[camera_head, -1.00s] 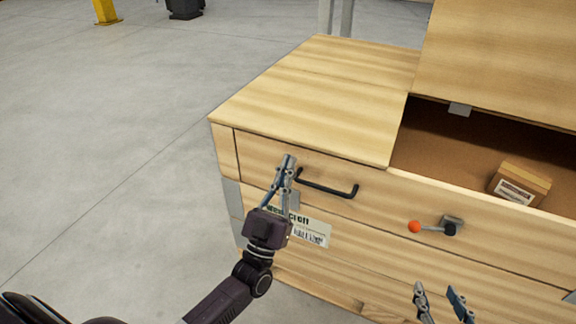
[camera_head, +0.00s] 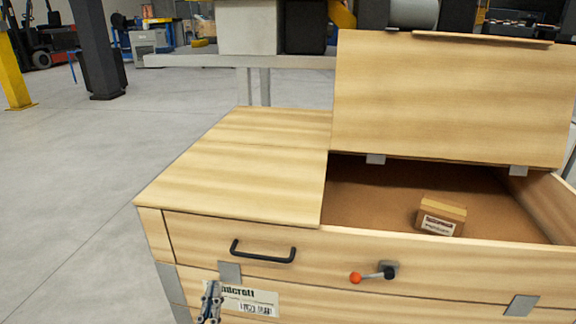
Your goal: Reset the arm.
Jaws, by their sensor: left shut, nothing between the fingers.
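My left gripper (camera_head: 211,300) shows at the bottom edge of the head view, in front of the crate's front face and label. Its fingers are together with nothing between them. It is below and left of the black handle (camera_head: 263,255), apart from it. Only the finger end shows; the rest of the arm is out of the picture. My right gripper is not in the picture.
A wooden crate (camera_head: 235,175) has its right lid (camera_head: 450,95) raised, with a small cardboard box (camera_head: 441,215) inside. A lever with a red knob (camera_head: 356,278) sticks out of its front. Open floor (camera_head: 70,190) lies left; a grey table (camera_head: 240,61) stands behind.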

